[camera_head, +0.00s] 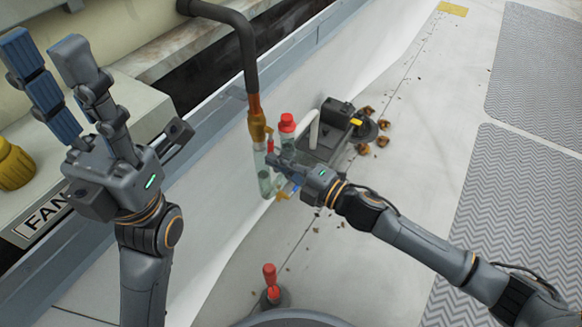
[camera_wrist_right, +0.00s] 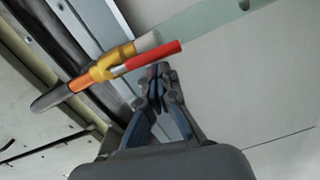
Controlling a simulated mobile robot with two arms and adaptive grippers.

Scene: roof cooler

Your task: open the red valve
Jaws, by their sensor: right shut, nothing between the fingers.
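The red valve has a red lever handle (camera_wrist_right: 154,56) on a yellow-brass body (camera_wrist_right: 113,62), set in a pipe. In the right wrist view the handle lies roughly along the pipe. In the head view the handle (camera_head: 269,148) is small, beside the upright pipe below the brass fitting (camera_head: 256,118). My right gripper (camera_head: 274,164) is shut and empty at the handle's lower end. In the wrist view its fingertips (camera_wrist_right: 158,74) are right beside the handle; I cannot tell whether they touch. My left gripper (camera_head: 44,48) is open and empty, fingers pointing up, away from the valve.
A red-capped bottle (camera_head: 287,124) stands close behind the valve. A dark pump-like device (camera_head: 328,135) and brown debris (camera_head: 367,112) lie beyond. A red-handled tool (camera_head: 271,282) stands near the front.

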